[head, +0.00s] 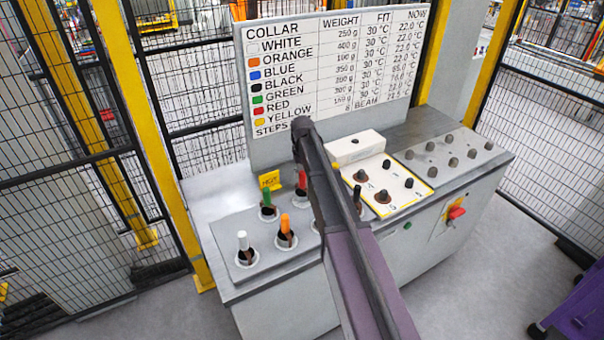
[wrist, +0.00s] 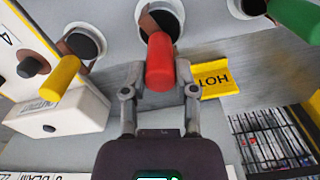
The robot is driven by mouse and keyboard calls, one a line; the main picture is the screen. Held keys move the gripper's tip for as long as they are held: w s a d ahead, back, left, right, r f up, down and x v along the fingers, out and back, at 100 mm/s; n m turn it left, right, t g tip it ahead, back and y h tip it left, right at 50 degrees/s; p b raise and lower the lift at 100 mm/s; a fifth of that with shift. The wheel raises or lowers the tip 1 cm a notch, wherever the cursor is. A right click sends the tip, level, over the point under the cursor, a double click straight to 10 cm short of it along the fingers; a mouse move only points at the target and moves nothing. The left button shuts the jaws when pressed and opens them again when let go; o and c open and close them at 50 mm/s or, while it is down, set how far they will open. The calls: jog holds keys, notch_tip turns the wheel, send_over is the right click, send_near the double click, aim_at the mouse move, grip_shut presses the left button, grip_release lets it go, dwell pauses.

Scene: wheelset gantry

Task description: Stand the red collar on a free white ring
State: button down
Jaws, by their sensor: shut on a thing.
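The red collar (wrist: 159,62) is a red upright grip, held between the two fingers of my gripper (wrist: 157,78) in the wrist view. Its foot is at a white ring (wrist: 143,12) with a dark opening and a brown part; I cannot tell whether it is seated or slightly raised. In the head view the red collar (head: 301,181) shows just left of my arm, which hides my gripper. Another white ring (head: 314,227) is partly hidden by my arm, so I cannot tell whether it is free.
White (head: 242,240), orange (head: 285,223) and green (head: 267,196) collars stand on rings to the left. A yellow collar (wrist: 61,78) and a white box (wrist: 75,115) are left in the wrist view. A large board (head: 335,85) rises at the back.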

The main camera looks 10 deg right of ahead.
jog(key=shift+f+b, duration=0.8)
jog(key=shift+f, duration=0.05)
dwell(0.4)
jog(key=shift+c, duration=1.5)
grip_release()
jog(key=shift+r, duration=0.15)
